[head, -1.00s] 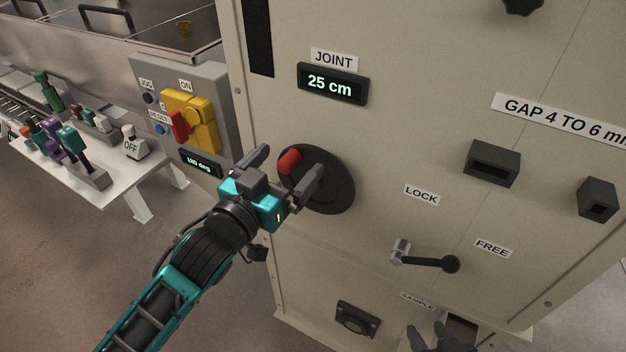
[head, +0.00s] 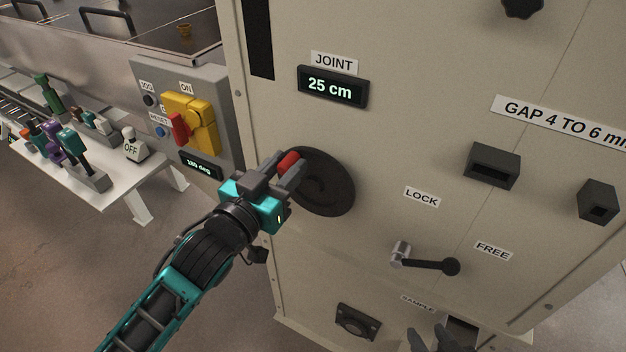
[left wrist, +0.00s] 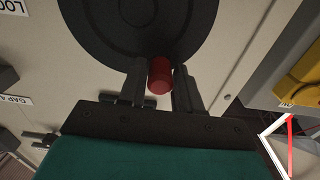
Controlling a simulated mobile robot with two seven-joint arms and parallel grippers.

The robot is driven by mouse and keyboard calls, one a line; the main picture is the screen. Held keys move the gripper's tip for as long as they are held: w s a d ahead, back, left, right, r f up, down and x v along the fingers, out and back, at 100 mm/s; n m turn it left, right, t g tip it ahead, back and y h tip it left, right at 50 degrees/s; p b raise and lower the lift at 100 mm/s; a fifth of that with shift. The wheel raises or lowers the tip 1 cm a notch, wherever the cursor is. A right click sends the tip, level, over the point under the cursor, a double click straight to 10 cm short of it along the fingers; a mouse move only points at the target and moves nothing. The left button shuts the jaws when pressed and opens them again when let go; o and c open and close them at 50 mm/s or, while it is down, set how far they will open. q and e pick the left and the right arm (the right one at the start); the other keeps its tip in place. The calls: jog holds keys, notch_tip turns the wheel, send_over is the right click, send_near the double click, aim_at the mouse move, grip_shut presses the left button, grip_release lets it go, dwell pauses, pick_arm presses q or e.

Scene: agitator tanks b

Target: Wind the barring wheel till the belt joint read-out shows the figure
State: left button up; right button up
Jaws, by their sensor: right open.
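The barring wheel (head: 328,183) is a dark disc on the cream cabinet front, with a red knob (head: 288,161) at its upper left rim. My left gripper (head: 281,169) is shut on the red knob. In the left wrist view the red knob (left wrist: 160,77) sits between the two fingers, with the wheel (left wrist: 140,25) behind it. The joint read-out (head: 332,86) above the wheel shows 25 cm. My right gripper (head: 430,341) is open and empty at the bottom edge, partly cut off, in front of the cabinet.
A lock lever (head: 428,260) points toward the FREE label. A grey panel has a yellow and red switch (head: 190,122) and a small display (head: 201,165) reading about 180 deg. A white bench (head: 120,180) with lockout items stands at left. Dark brackets (head: 492,165) project at right.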

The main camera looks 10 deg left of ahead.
pick_arm(q)
grip_shut()
jog(key=shift+w+a+f+n+p, duration=0.25)
jog(key=shift+a+f+n, duration=0.25)
jog(key=shift+n, duration=0.7)
jog(key=shift+w+a+f+n+p, duration=0.1)
jog(key=shift+a+f+n+p, duration=0.3)
jog(key=shift+n, duration=0.8)
jog(key=shift+w+a+f+n, duration=0.15)
jog(key=shift+f+n, duration=0.3)
jog(key=shift+n, duration=0.35)
jog(key=shift+a+f+n, duration=0.2)
jog(key=shift+f+n, duration=0.25)
jog(key=shift+n, duration=0.35)
jog(key=shift+w+a+f+n, duration=0.15)
jog(key=shift+f+n, duration=0.3)
jog(key=shift+n, duration=0.35)
jog(key=shift+s, duration=0.1)
